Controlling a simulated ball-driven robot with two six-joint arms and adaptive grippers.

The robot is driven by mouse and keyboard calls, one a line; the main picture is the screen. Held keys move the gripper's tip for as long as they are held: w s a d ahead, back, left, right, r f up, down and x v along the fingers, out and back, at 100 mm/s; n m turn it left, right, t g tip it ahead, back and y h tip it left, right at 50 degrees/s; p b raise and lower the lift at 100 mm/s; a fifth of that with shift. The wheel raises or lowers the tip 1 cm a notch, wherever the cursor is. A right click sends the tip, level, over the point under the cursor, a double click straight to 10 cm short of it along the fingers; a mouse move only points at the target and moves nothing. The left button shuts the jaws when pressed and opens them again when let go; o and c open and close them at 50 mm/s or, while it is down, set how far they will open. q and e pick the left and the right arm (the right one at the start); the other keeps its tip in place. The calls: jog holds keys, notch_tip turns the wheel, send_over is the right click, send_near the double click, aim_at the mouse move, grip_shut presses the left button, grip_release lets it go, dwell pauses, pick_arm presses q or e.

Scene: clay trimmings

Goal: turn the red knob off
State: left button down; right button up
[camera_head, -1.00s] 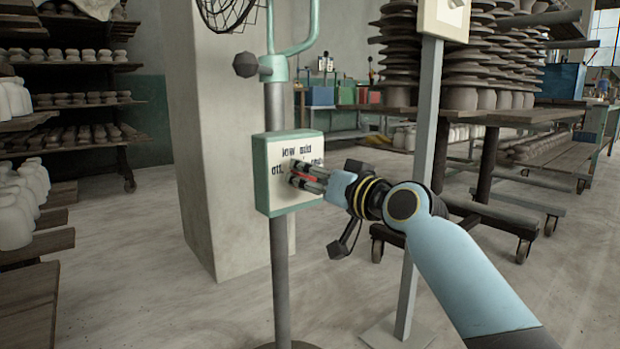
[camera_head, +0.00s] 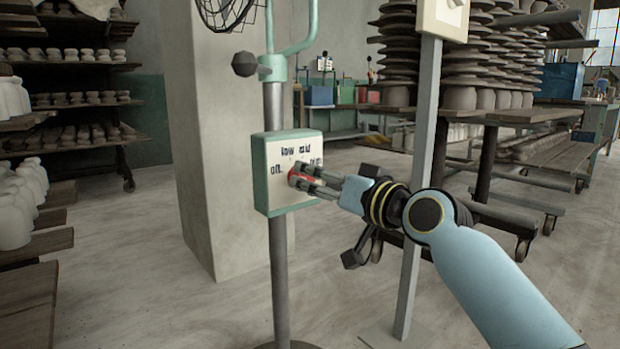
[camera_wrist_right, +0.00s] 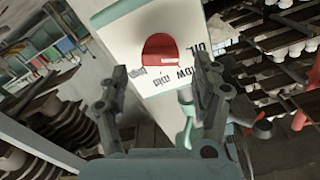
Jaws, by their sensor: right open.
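The red knob (camera_head: 294,179) is on the pale face of a green-edged control box (camera_head: 262,170) on a pole. Printed words sit around it: "off" at left, "low" and "mid" above, and a partly covered one at right. My right gripper (camera_head: 306,177) is open in front of the box, its fingertips close to the knob. In the right wrist view, the knob (camera_wrist_right: 160,48) shows just beyond and between the open fingers (camera_wrist_right: 163,82), with nothing held. I cannot tell which word the knob points to. My left gripper is not in view.
The fan cage (camera_head: 226,10) is above the box on the same stand. A pale pillar (camera_head: 215,110) is behind it. A grey post (camera_head: 424,130) stands right of the box, near my right arm. Shelves of pottery (camera_head: 85,100) are at left; loaded racks (camera_head: 490,90) at right.

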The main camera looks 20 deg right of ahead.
jog(key=v, duration=0.8)
jog(key=shift+s, duration=0.4)
jog(key=shift+d, duration=0.15)
